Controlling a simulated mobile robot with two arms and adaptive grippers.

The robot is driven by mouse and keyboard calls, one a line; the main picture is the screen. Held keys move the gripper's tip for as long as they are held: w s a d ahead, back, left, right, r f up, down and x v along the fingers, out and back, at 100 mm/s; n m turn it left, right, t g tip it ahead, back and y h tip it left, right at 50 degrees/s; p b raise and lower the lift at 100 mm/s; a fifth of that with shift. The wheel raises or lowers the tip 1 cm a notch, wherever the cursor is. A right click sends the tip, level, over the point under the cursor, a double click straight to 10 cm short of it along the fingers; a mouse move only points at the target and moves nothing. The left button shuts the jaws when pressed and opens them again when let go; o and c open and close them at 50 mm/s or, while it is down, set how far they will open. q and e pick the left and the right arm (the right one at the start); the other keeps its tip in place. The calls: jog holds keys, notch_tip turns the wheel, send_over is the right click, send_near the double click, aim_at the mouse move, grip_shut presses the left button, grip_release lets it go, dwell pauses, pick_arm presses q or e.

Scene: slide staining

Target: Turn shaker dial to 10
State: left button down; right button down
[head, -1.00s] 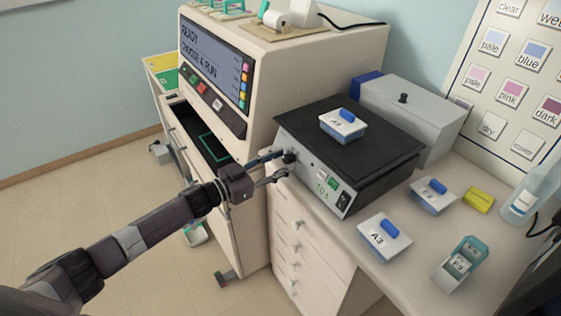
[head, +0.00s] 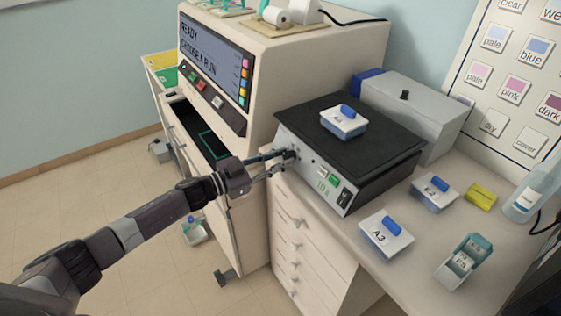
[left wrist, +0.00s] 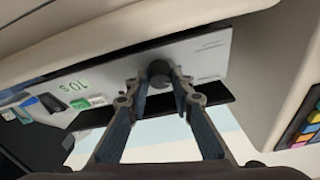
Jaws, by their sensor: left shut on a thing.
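The shaker (head: 352,150) is a dark flat-topped box with a grey front panel on the bench. Its dark round dial (left wrist: 158,70) shows between my fingertips in the left wrist view; in the head view it is mostly hidden by the fingers. My left gripper (head: 284,162) is shut on the dial at the left end of the panel. It also shows in the left wrist view (left wrist: 159,80). A green readout "10 s" (left wrist: 76,86) is on the panel, beside a green button (head: 334,181) and a dark switch (head: 344,197). My right gripper is not in view.
A box marked A3 (head: 344,122) sits on the shaker's top. More lidded boxes (head: 385,236) (head: 434,192), a slide holder (head: 464,262), a yellow block (head: 480,197) and a bottle (head: 526,198) stand right of it. The large stainer (head: 265,75) stands to the left with an open drawer.

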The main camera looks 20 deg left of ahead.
pick_arm(q)
jog(key=m+g+b, duration=0.1)
jog(key=m, duration=0.1)
jog(key=m+h+b, duration=0.1)
jog(key=m, duration=0.2)
jog(key=shift+w+a+m+g, duration=0.15)
jog(key=shift+m+g, duration=0.15)
jog(key=shift+g, duration=0.1)
jog(key=shift+w+r+m+g+h+b, duration=0.15)
jog(key=shift+m+g+b, duration=0.35)
jog(key=shift+m, duration=0.6)
jog(key=shift+s+m+g+h+b, duration=0.1)
jog(key=shift+m+g+h+b, duration=0.3)
jog(key=shift+m, duration=0.7)
jog(key=shift+y, duration=0.25)
jog(key=c, duration=1.7)
grip_release()
